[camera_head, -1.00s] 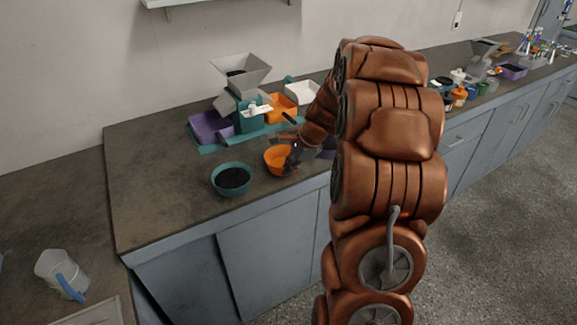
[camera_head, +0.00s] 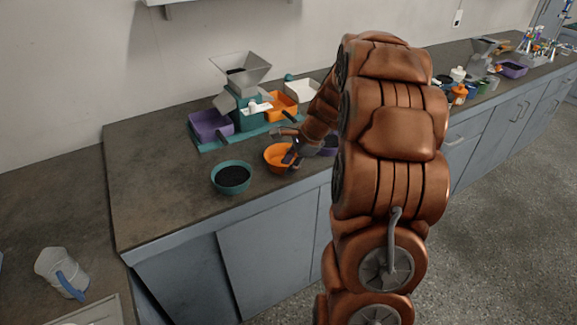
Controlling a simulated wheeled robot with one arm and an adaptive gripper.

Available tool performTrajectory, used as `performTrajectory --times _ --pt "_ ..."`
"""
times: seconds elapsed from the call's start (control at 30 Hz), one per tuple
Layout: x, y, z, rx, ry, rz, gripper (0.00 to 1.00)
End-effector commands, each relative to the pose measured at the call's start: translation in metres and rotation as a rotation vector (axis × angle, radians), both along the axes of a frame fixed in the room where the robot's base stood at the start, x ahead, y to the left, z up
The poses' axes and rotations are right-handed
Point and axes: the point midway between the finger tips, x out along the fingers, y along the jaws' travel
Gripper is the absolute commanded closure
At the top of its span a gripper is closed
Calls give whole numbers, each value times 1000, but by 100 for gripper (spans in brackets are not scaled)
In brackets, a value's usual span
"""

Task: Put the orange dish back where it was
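The orange dish (camera_head: 275,158) is a round bowl on the bench near its front edge, just right of the teal bowl. My gripper (camera_head: 283,145) is over its right side with the fingers spread apart. One finger points left above the dish's far side; the other reaches down at its right rim. I cannot tell whether that finger touches the rim. My arm comes from the right and hides the bench behind it. The dish appears upright and rests on the bench.
A teal bowl (camera_head: 232,178) of dark grains stands left of the dish. Behind is the shaker with its grey hopper (camera_head: 241,69), a purple bin (camera_head: 210,124), an orange bin (camera_head: 281,106) and a white bin. A purple container (camera_head: 328,150) shows partly beside my arm. The bench's left part is clear.

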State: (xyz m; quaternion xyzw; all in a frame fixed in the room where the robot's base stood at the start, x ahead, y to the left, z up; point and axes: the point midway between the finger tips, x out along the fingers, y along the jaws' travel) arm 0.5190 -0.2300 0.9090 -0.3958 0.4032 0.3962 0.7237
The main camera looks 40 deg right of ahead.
Motion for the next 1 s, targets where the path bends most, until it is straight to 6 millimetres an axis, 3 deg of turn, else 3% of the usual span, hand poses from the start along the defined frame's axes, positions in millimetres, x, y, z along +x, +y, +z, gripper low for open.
performTrajectory --times 0.5,0.87,1.0 --pt "-32 -24 81 -3 -4 -1 69" --pt "-40 -28 99 0 1 0 69" --pt "-42 -16 100 -12 4 43 69"
